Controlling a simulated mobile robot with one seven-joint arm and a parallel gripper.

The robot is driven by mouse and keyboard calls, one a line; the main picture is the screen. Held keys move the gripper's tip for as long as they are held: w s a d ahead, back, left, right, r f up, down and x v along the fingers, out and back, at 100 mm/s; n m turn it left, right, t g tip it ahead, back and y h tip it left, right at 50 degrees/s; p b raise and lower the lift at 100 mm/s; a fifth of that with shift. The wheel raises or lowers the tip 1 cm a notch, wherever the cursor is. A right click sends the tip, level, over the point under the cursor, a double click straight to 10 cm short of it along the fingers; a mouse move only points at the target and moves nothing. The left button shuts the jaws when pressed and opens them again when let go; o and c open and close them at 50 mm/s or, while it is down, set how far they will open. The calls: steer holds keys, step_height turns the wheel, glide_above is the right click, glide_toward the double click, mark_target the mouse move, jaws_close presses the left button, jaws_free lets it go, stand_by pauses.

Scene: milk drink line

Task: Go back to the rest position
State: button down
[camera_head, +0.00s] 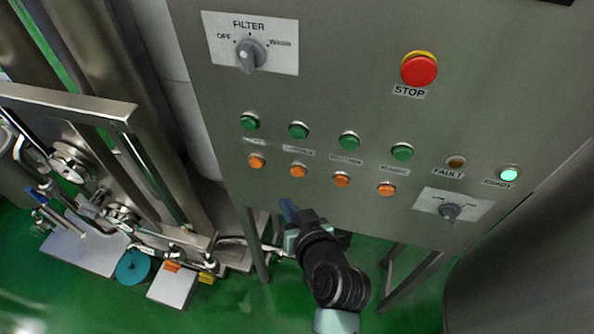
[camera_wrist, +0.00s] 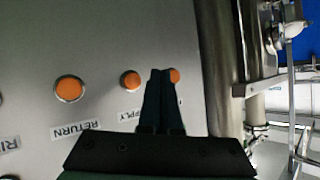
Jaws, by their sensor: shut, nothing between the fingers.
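My gripper (camera_head: 288,208) is in the lower middle of the head view, at the panel's lower edge, below the orange buttons. In the wrist view its two dark fingers (camera_wrist: 161,72) are together with nothing between them. They partly cover one orange button (camera_wrist: 175,75); I cannot tell whether they touch it. Two more orange buttons show in the wrist view, one by the fingers (camera_wrist: 130,81) and one farther left (camera_wrist: 69,88).
The grey control panel (camera_head: 330,75) carries a FILTER knob (camera_head: 250,57), a red STOP button (camera_head: 419,69), green buttons (camera_head: 349,141) and a lit green lamp (camera_head: 509,174). Steel pipework (camera_head: 120,215) stands at left. A steel vessel (camera_head: 530,260) is at lower right.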

stand_by(0.6)
steer(key=w+r+t+b, duration=0.1)
steer(key=r+t, duration=0.1)
steer(key=r, duration=0.7)
steer(key=w+d+r+t+h+b, duration=0.1)
steer(key=w+r+t+b, duration=0.1)
steer(key=r, duration=0.7)
steer(key=w+r+t+h+b, duration=0.1)
steer(key=w+r+t, duration=0.1)
steer(key=r, duration=0.8)
steer(key=shift+w+d+r+t, duration=0.1)
steer(key=shift+w+d+t, duration=0.1)
steer(key=shift+t, duration=0.7)
steer(key=s+r+m+t+h+b, duration=0.1)
steer(key=s+r+t, duration=0.3)
steer(key=s+r, duration=0.3)
steer(key=s+r+t+h+b, duration=0.1)
steer(key=s+r+t, duration=0.3)
steer(key=r, duration=1.1)
steer(key=s+b, duration=0.1)
steer(key=s, duration=0.2)
steer(key=shift+s+d+r+m+h, duration=0.2)
steer(key=shift+s+m+h, duration=0.1)
steer(key=shift+m+h, duration=0.1)
